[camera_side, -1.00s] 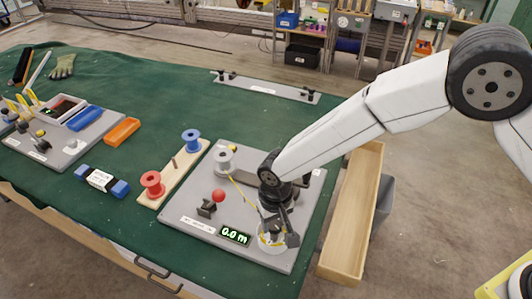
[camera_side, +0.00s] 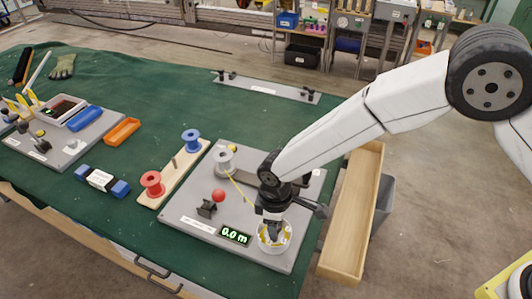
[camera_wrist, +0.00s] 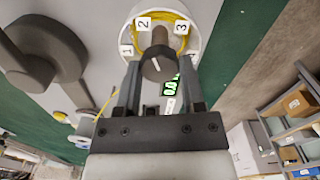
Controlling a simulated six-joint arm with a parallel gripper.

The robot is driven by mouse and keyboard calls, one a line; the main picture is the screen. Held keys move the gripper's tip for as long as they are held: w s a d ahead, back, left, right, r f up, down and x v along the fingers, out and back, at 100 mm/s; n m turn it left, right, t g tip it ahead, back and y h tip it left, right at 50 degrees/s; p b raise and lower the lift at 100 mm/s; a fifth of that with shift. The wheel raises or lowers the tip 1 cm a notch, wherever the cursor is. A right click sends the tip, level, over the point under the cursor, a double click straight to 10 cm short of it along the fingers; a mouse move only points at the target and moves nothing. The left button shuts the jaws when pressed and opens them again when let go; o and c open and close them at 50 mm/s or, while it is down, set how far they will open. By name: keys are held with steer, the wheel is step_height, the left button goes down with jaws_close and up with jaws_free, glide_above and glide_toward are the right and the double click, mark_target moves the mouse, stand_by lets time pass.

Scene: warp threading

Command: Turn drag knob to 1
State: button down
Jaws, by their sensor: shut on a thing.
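The drag knob (camera_wrist: 160,64) is a dark faceted knob with a short white mark, standing in the middle of a white drum (camera_wrist: 197,13). Number labels 1 (camera_wrist: 126,50), 2 (camera_wrist: 143,24) and 3 (camera_wrist: 181,27) sit around the drum, and one more label at the right is partly cut off by a finger. My gripper (camera_wrist: 160,82) is shut on the knob, one finger on each side. In the side view my gripper (camera_side: 273,229) reaches down into the white drum (camera_side: 264,246), with the knob hidden there. The exact label the mark points to is unclear.
A green display (camera_side: 235,236) reads 0.0 m on the grey board (camera_side: 190,226). A red ball-topped lever (camera_side: 218,196) and a white spool (camera_side: 225,161) with yellow thread stand nearby. Red (camera_side: 153,184) and blue (camera_side: 191,140) spools stand left. A wooden trough (camera_side: 345,240) lies right.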

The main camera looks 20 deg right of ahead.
steer(key=n, duration=0.6)
steer(key=shift+n, duration=0.3)
steer(key=n, duration=0.6)
steer(key=shift+n, duration=0.4)
steer(key=shift+c, duration=1)
jaws_free()
steer(key=shift+r, duration=0.1)
steer(key=shift+r, duration=3.85)
